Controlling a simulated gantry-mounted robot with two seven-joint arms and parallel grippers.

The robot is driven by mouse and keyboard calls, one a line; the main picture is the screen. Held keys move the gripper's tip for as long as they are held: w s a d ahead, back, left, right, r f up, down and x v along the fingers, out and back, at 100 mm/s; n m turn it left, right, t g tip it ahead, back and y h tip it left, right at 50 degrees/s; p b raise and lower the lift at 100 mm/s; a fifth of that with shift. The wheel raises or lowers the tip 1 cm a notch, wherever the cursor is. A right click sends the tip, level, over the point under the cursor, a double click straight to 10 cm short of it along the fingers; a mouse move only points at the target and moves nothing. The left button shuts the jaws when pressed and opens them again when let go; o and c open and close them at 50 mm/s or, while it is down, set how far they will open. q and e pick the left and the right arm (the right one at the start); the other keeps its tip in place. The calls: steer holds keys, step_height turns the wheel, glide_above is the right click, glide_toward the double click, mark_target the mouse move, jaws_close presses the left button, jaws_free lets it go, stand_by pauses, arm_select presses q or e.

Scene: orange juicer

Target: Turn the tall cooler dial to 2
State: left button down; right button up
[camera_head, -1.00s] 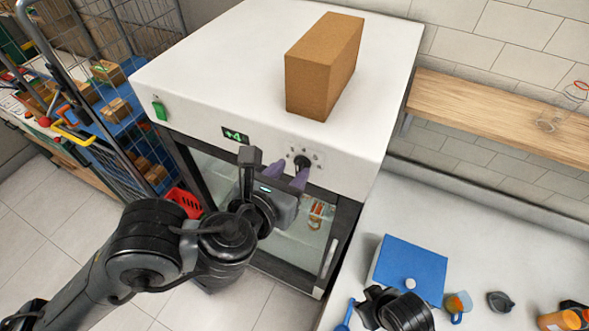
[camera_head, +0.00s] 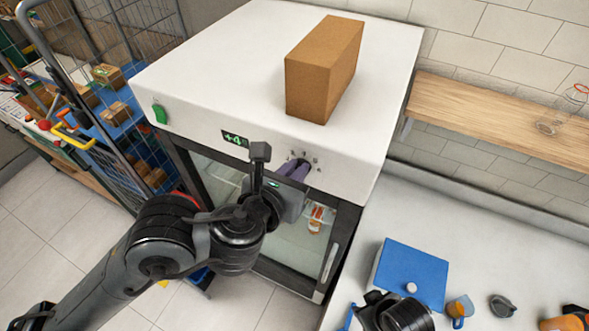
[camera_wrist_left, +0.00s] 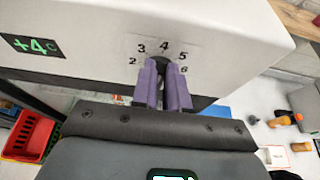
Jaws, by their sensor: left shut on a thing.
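The tall cooler (camera_head: 230,70) is a white cabinet with a dark-framed glass door. Its dark dial (camera_wrist_left: 163,60) sits on the front panel, with the numbers 2 to 6 arched around it in the left wrist view. My left gripper (camera_wrist_left: 164,88) has its purple fingers closed on either side of the dial, which they mostly hide. The dial's pointer is hidden, so its setting cannot be read. A green display (camera_wrist_left: 33,45) left of the dial reads +4. Black parts of my right arm show at the bottom of the head view; its fingers cannot be made out.
A cardboard box (camera_head: 325,70) stands on the cooler top. A wire cage trolley (camera_head: 100,90) is at the left.

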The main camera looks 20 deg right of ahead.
arm_select(q)
steer(key=shift+a, duration=0.1)
steer(key=n+h+b, duration=0.2)
steer(key=n+b, duration=0.1)
steer(key=n, duration=0.1)
steer(key=w+a+f+n+g+h+b, duration=0.1)
steer(key=n+h+b, duration=0.2)
steer(key=n+b, duration=0.1)
steer(key=f+n+g+h+b, duration=0.1)
steer(key=n+h+b, duration=0.1)
steer(key=n, duration=0.3)
steer(key=shift+w+a+f+b, duration=0.15)
steer(key=shift+w+a+b, duration=0.15)
steer(key=shift+b, duration=0.5)
steer(key=shift+n, duration=0.3)
steer(key=c, duration=1.1)
jaws_free()
steer(key=shift+c, duration=0.2)
